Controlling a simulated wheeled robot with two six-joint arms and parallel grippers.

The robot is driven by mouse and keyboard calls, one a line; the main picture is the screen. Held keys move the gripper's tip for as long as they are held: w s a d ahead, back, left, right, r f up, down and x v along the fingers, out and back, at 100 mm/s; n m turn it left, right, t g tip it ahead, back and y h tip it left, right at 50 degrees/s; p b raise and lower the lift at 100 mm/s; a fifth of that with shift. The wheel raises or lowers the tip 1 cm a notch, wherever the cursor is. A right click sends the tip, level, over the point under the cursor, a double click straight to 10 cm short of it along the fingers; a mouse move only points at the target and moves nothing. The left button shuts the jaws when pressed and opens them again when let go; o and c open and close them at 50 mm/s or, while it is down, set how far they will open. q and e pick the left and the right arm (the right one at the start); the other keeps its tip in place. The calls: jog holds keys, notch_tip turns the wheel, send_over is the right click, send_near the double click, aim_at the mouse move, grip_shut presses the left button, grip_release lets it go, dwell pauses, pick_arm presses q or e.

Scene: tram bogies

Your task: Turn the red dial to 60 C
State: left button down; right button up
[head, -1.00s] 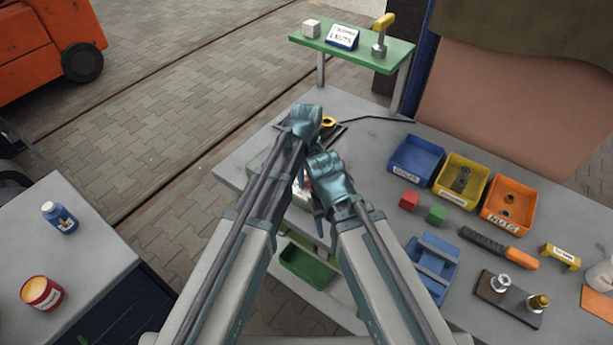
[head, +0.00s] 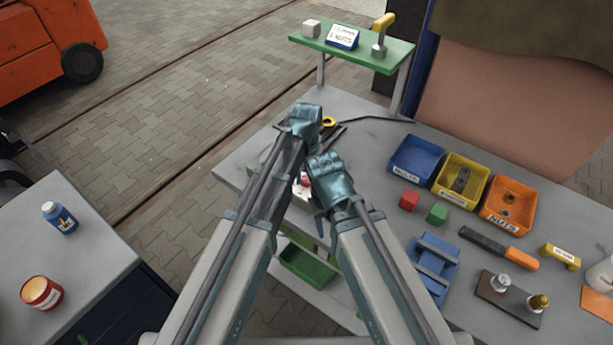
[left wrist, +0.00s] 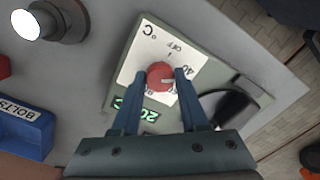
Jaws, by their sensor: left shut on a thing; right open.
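In the left wrist view the red dial (left wrist: 160,75) sits on a white scale plate (left wrist: 138,62) of a grey-green box (left wrist: 116,90). My left gripper (left wrist: 161,78) has one finger on each side of the dial and is shut on it. A pale mark on the dial points right, just below the 40. Part of the scale is behind the fingers. A green display below seems to read 20. In the head view my left gripper (head: 305,122) hides most of the box. My right gripper (head: 322,212) is open, lower and beside it; its fingertips are mostly hidden.
Blue (head: 416,160), yellow (head: 441,184) and orange (head: 521,212) bins stand to the right, with red (head: 409,200) and green (head: 437,213) cubes before them. A green shelf (head: 378,50) rises behind.

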aim_at(306, 178)
pick_arm(q)
jog(key=m, duration=1.2)
jog(key=shift+m, duration=0.4)
dwell(0.4)
jog(key=shift+c, duration=2.1)
grip_release()
jog(key=shift+r, duration=0.15)
pick_arm(e)
jog(key=shift+r, duration=0.2)
pick_arm(q)
notch_tip(306, 178, up, 14)
jog(key=p, duration=1.4)
jog(key=shift+f, duration=0.2)
pick_arm(e)
notch_tip(306, 178, up, 14)
jog(key=shift+f, duration=0.25)
